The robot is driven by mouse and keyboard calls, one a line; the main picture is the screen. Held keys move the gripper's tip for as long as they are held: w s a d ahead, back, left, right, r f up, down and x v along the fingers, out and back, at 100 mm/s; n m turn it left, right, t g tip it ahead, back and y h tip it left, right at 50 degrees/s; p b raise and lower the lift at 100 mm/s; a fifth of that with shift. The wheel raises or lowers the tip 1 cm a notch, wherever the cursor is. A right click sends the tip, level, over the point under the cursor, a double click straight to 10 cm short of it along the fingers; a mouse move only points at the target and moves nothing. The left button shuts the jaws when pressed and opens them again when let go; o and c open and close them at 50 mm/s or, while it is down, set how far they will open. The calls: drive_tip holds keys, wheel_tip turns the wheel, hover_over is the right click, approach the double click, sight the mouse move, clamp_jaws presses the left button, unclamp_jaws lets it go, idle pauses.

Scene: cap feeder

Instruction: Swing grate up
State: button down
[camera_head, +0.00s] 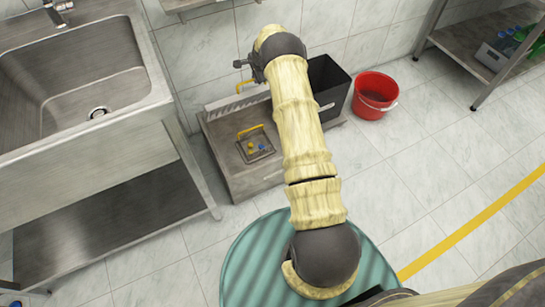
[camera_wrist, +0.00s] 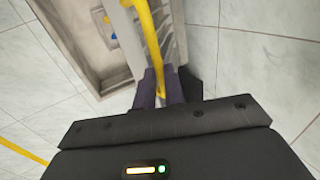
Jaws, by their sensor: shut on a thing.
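The yellow handle (camera_head: 246,87) of the grate shows just below my gripper (camera_head: 249,70) in the head view. In the wrist view the yellow bar (camera_wrist: 151,40) runs down between the two fingers of my gripper (camera_wrist: 161,88), which are shut on it. The grey slatted grate (camera_wrist: 178,40) lies beside the bar there. In the head view only a thin slatted edge of the grate (camera_head: 236,103) shows, over the back of the low grey feeder box (camera_head: 222,150). My arm hides part of it, so I cannot tell its exact angle.
A black bin (camera_head: 330,85) and a red bucket (camera_head: 375,95) stand to the right. A steel sink (camera_head: 85,90) stands to the left. Tiled floor is clear in front.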

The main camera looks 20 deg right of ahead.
drive_tip(key=shift+g, duration=0.4)
drive_tip(key=w, duration=0.1)
drive_tip(key=w+r+b, duration=0.1)
drive_tip(key=w+r, duration=0.1)
drive_tip(key=w, duration=0.1)
drive_tip(key=shift+a, duration=0.15)
drive_tip(key=shift+r, duration=0.1)
drive_tip(key=shift+w, duration=0.1)
